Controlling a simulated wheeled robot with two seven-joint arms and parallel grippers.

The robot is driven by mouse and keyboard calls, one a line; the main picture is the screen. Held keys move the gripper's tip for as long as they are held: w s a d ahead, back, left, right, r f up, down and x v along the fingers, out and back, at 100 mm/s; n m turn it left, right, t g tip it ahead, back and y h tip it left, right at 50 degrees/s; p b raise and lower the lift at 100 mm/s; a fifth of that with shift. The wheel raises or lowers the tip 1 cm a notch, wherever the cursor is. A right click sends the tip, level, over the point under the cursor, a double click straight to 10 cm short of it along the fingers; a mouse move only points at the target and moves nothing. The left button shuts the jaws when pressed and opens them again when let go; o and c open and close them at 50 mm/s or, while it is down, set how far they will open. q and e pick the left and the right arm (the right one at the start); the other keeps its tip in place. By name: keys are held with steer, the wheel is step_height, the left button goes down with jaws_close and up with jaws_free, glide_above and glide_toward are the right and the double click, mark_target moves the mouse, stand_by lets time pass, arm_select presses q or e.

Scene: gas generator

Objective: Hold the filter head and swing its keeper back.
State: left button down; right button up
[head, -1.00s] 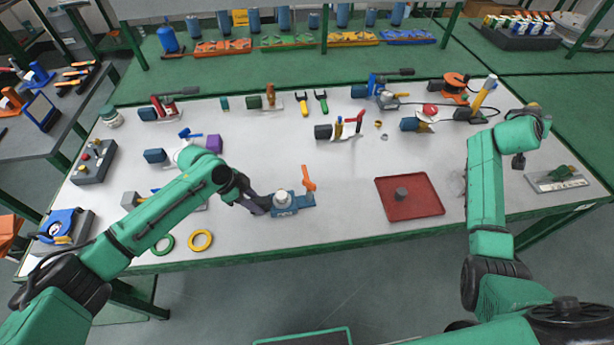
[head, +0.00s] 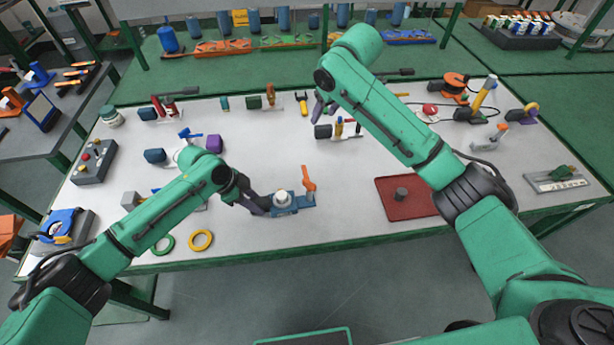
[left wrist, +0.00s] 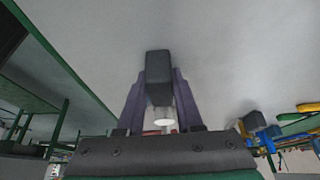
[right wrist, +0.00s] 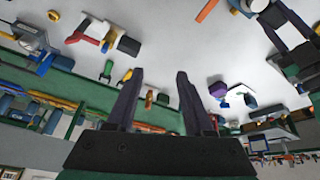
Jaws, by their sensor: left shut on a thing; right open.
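The filter head is a dark block (left wrist: 158,75) with a pale cylinder (left wrist: 164,116) beside it in the left wrist view. In the head view its white round part (head: 283,197) sits on a blue base. The keeper looks to be the orange lever (head: 309,179), upright at the base's right end; an orange bar also shows in the right wrist view (right wrist: 207,10). My left gripper (head: 262,203) is shut on the dark block from the left. My right gripper (right wrist: 160,75) is open and empty, above the table's back middle; my arm partly hides it in the head view.
A red tray (head: 390,212) with a dark cylinder lies to the right. Yellow (head: 201,240) and green (head: 163,245) rings lie at the front left. A fixture with red and yellow pegs (head: 338,130) stands behind. The tabletop right around the orange lever is clear.

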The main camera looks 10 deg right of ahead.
mark_target(309, 182)
steer(key=s+a+f+n+g, duration=0.1)
steer(key=s, duration=0.2)
steer(key=s+a+f+n+g+h, duration=0.1)
steer(key=s+a+f+n+g, duration=0.1)
steer(key=s, duration=0.1)
steer(key=s+a+f+n+g, duration=0.1)
steer(key=s+a, duration=0.1)
steer(key=s, duration=0.2)
steer(key=shift+a+f+g, duration=0.1)
steer(key=shift+f+g, duration=0.05)
steer(key=shift+g, duration=0.15)
steer(key=shift+s+f+n, duration=0.1)
steer(key=shift+f+n, duration=0.2)
step_height(309, 182, down, 8)
steer(key=shift+f, duration=0.25)
jaws_close()
